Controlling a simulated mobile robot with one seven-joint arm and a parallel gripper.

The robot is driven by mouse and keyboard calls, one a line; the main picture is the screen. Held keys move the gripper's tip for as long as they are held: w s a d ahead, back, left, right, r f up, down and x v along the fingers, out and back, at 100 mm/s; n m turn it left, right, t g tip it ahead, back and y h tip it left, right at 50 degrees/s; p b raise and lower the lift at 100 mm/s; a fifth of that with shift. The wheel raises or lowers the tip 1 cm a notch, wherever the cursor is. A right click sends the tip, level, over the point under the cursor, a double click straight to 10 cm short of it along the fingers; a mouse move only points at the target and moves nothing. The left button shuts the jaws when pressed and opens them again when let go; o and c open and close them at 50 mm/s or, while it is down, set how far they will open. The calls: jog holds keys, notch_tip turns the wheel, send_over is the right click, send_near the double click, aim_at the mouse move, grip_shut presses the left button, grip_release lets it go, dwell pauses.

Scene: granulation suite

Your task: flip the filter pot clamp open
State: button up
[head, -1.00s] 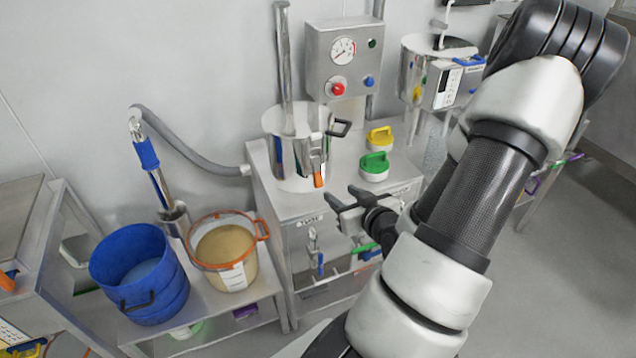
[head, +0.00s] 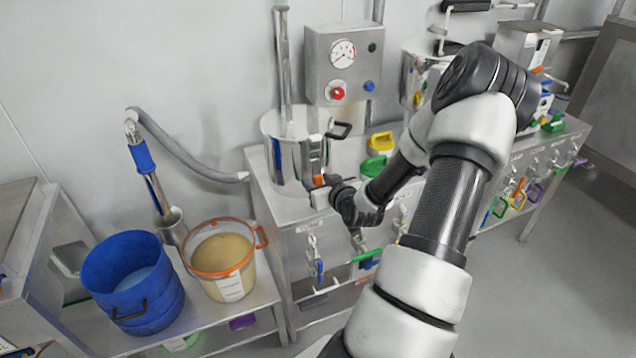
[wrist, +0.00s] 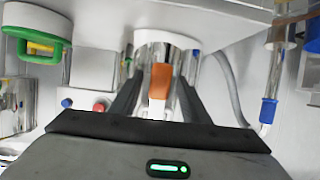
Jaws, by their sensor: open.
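The filter pot (head: 284,152) is a shiny steel cylinder on the steel bench, with a black side handle (head: 339,129). Its clamp (head: 317,160) runs down the front right side and ends in an orange tab (head: 318,180). My gripper (head: 321,192) is at the tab's height, just in front of it. In the wrist view, which looks upside down, the orange tab (wrist: 161,76) stands between the two dark fingers of my gripper (wrist: 158,98). The fingers are apart, with a gap on each side of the tab. Whether they touch the clamp cannot be told.
A green-handled cap (head: 374,166) and a yellow-handled cap (head: 381,141) sit right of the pot. A gauge panel (head: 342,62) is behind. A blue bucket (head: 135,287) and an orange-rimmed pot of powder (head: 222,254) stand on the lower shelf at left.

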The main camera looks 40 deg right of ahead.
grip_shut()
jog(key=shift+r, duration=0.1)
dwell(0.3)
